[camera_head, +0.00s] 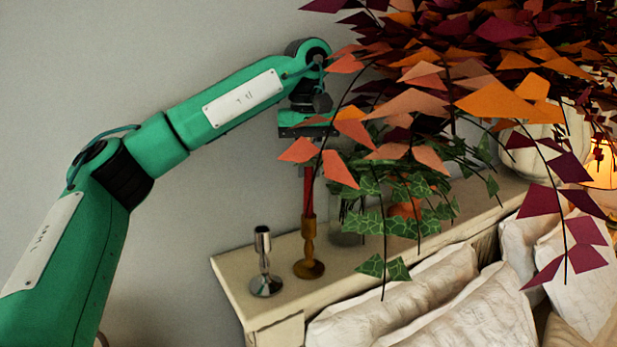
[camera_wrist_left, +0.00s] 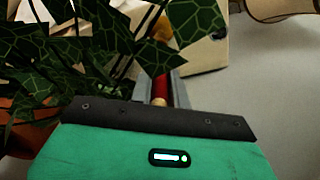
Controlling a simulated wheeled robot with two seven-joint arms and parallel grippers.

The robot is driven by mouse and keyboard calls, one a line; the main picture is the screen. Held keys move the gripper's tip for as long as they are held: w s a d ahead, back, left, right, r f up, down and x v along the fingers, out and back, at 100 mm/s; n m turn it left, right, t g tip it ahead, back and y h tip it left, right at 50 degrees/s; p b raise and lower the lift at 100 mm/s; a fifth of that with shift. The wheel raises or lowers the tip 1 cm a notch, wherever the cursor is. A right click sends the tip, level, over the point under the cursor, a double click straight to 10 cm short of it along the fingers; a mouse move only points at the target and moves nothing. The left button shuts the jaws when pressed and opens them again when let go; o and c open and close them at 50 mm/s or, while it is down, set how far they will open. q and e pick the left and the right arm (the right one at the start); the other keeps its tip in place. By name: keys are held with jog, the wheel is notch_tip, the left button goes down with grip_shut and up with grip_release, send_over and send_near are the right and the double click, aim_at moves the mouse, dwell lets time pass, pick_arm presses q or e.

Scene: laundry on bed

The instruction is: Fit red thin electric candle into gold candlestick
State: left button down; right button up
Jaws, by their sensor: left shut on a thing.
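My left gripper (camera_head: 309,158) is above the shelf, partly hidden behind orange leaves. It is shut on the red thin candle (camera_head: 308,194), which hangs upright below it. The candle also shows in the left wrist view (camera_wrist_left: 160,88), between the two grey fingers. The gold candlestick (camera_head: 308,250) stands upright on the shelf directly under the candle. In the head view the candle's lower end meets the candlestick's top; I cannot tell whether it is inside the cup. My right gripper is not in view.
A silver candlestick (camera_head: 264,262) stands left of the gold one on the cream shelf (camera_head: 345,278). A glass vase (camera_head: 347,222) with ivy and autumn leaves (camera_head: 420,103) crowds the right side. Pillows (camera_head: 470,305) lie in front. A lit lamp (camera_head: 602,170) glows far right.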

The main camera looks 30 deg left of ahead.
aim_at(309, 215)
pick_arm(q)
jog(key=shift+s+d+f, duration=0.1)
jog(key=shift+s+f, duration=0.1)
jog(key=shift+f, duration=1.1)
jog(key=shift+w+a+f, duration=0.3)
jog(key=shift+w+f, duration=0.25)
jog(key=shift+w, duration=0.1)
jog(key=shift+s+r, duration=0.1)
jog(key=c, duration=1.4)
grip_release()
jog(key=shift+s+d+r, duration=0.15)
jog(key=shift+s+d, duration=0.05)
jog(key=shift+s, duration=0.05)
jog(key=shift+o, duration=0.2)
jog(key=shift+w+a, duration=0.1)
jog(key=shift+w, duration=0.05)
notch_tip(309, 215, up, 12)
